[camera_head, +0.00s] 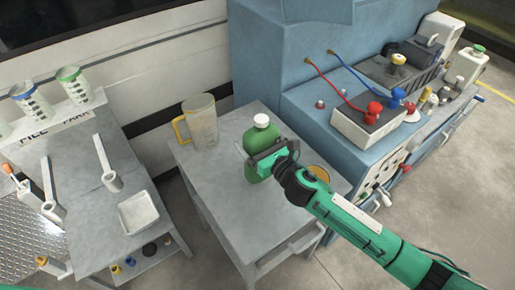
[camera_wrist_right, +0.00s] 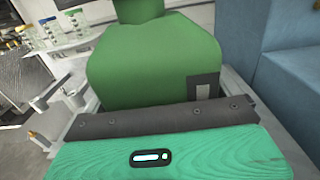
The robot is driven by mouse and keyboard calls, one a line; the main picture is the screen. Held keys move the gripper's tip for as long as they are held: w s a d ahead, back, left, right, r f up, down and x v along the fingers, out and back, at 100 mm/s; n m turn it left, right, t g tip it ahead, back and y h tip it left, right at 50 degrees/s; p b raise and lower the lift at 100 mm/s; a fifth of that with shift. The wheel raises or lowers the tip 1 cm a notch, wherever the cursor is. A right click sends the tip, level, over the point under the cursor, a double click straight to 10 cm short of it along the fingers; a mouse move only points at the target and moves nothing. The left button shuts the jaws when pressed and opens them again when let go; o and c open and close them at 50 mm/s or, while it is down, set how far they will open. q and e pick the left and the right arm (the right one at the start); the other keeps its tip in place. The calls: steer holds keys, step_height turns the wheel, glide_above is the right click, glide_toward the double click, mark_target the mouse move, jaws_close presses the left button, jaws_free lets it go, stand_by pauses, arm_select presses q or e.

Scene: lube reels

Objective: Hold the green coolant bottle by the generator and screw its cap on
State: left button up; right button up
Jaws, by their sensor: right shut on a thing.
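The green coolant bottle (camera_head: 257,163) stands upright on a small grey table (camera_head: 222,193) beside the blue generator (camera_head: 268,60). A white cap (camera_head: 261,121) sits at the top of its neck; I cannot tell whether it is screwed tight. My right gripper (camera_head: 258,158), on the green arm from the lower right, is shut on the bottle's body. The right wrist view shows the bottle's green body (camera_wrist_right: 150,60) filling the space just beyond the gripper, with the cap out of frame. My left gripper is in neither view.
A clear measuring jug (camera_head: 200,124) with a yellow handle stands at the table's back left. A round amber-coloured item (camera_head: 320,174) lies partly behind my right arm. A battery with red clamps (camera_head: 368,118) sits on the generator's ledge. A second bench (camera_head: 85,190) stands left.

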steer(key=shift+f, duration=1.7)
steer(key=shift+f+b, duration=0.15)
steer(key=shift+b, duration=0.15)
steer(key=o, duration=1.5)
steer(key=shift+f, duration=0.1)
steer(key=b+v, duration=0.1)
steer(key=v, duration=0.5)
steer(key=b+v, duration=0.1)
steer(key=v, duration=0.5)
steer(key=shift+r, duration=0.2)
